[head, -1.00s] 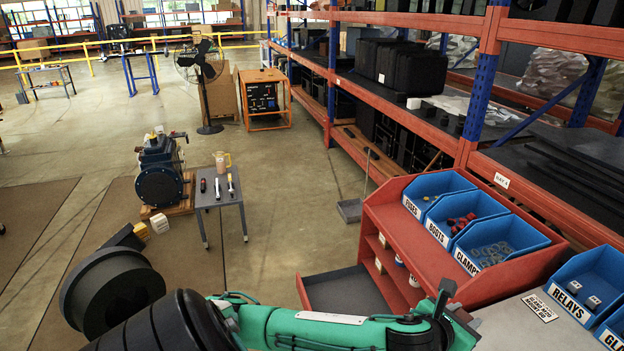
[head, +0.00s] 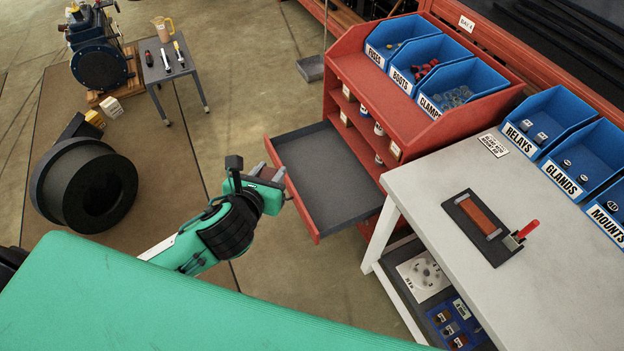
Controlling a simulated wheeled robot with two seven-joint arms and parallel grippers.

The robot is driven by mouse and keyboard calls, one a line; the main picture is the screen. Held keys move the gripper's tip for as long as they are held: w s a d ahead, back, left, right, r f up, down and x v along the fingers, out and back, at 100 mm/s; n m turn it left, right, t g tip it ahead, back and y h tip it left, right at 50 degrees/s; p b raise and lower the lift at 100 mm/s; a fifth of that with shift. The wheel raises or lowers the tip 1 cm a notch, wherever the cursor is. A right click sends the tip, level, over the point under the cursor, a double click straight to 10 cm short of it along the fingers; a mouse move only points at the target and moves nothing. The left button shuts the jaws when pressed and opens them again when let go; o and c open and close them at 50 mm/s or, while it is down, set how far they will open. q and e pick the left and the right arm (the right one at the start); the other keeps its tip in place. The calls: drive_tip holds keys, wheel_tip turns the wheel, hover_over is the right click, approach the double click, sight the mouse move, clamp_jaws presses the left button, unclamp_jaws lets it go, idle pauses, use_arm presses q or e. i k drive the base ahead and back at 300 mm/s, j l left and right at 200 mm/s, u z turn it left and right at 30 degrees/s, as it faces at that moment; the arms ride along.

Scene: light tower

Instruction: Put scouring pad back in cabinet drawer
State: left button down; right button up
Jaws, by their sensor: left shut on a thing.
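The red cabinet (head: 353,72) stands right of centre with one low drawer (head: 335,172) pulled out. The drawer is grey inside with a red front, and its visible floor looks empty. My right gripper is not in view.
A white workbench (head: 440,190) beside the cabinet holds a dark tray (head: 466,233) with a brown block and a red-handled tool. Blue bins (head: 548,125) line its back. A small grey table (head: 172,68) stands upper left. Open floor lies left of the drawer.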

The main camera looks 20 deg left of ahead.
sight(315, 181)
drive_tip(key=i+j+z, duration=0.35)
drive_tip(key=i+j, duration=0.7)
drive_tip(key=j, duration=0.1)
